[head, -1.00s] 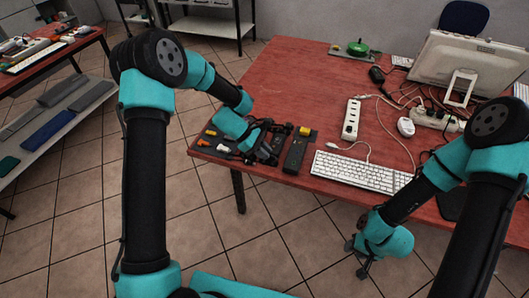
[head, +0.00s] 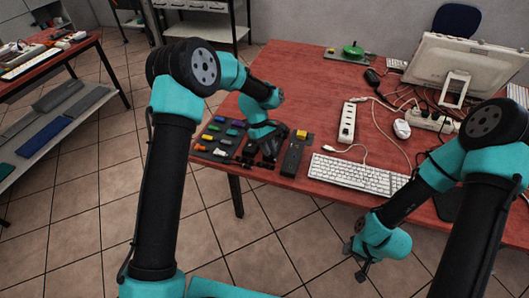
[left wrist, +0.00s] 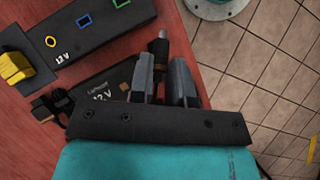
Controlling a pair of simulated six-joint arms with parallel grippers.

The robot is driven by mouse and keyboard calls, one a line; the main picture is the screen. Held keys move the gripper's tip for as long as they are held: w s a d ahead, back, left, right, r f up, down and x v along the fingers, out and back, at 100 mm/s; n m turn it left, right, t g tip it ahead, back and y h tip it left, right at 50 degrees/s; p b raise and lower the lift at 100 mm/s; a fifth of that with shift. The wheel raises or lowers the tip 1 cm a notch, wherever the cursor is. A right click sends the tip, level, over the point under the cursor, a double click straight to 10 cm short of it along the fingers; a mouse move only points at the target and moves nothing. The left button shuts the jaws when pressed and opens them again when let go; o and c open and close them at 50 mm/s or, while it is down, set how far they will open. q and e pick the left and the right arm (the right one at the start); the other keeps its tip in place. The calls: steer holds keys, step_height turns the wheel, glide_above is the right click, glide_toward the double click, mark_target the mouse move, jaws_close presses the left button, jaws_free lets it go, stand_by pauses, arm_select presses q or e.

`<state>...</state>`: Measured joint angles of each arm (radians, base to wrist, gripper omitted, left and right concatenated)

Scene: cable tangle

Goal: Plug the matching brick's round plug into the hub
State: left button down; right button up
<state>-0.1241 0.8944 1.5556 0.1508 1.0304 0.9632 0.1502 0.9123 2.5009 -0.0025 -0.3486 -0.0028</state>
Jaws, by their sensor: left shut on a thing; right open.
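The black hub (head: 293,158) lies near the table's front edge. In the left wrist view the hub (left wrist: 85,32) shows a yellow round, a blue square and a green outline, with "12 V" printed near the yellow one. My left gripper (head: 268,152) is just left of the hub, low over the table. In the left wrist view its fingers (left wrist: 163,78) are shut on a dark plug (left wrist: 159,46) with a grey tip, apart from the hub. A black brick (left wrist: 108,93) marked "12 V" lies partly hidden behind the gripper. My right gripper (head: 361,268) is open and empty off the table's front.
A dark mat (head: 232,128) left of the gripper holds several coloured blocks. A yellow block (head: 301,134) sits at the hub's far end. A white keyboard (head: 358,174), a power strip (head: 348,124) and loose cables lie to the right. The red table's (head: 290,82) back left is clear.

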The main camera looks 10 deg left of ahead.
arm_select(q)
steer(key=m+y, duration=0.1)
steer(key=m, duration=0.1)
steer(key=w+d+m+t+y, duration=0.1)
steer(key=m, duration=0.1)
steer(key=w+m+y, duration=0.1)
steer(key=m+y, duration=0.1)
steer(key=shift+w+d+r+m, duration=0.2)
steer(key=shift+d+r+m, duration=0.15)
steer(key=shift+d+m, duration=0.05)
steer(key=m, duration=0.1)
steer(key=m+t, duration=0.1)
steer(key=w+m+t+y, duration=0.1)
steer(key=shift+w+d+r+m, duration=0.1)
steer(key=shift+d+r+m, duration=0.1)
steer(key=shift+d+m, duration=0.2)
steer(key=w+d+r+m+h, duration=0.1)
steer(key=w+d+m+h, duration=0.1)
steer(key=m, duration=0.7)
steer(key=w+d+r+m+h, duration=0.1)
steer(key=w+d+m+h, duration=0.2)
steer(key=m+h, duration=0.3)
steer(key=w+m, duration=0.1)
steer(key=m, duration=0.2)
steer(key=shift+w+d+r+m, duration=0.15)
steer(key=shift+w+r+m, duration=0.1)
steer(key=shift+w+m, duration=0.1)
steer(key=shift+f, duration=0.2)
steer(key=shift+f, duration=2.2)
steer(key=shift+f, duration=1.1)
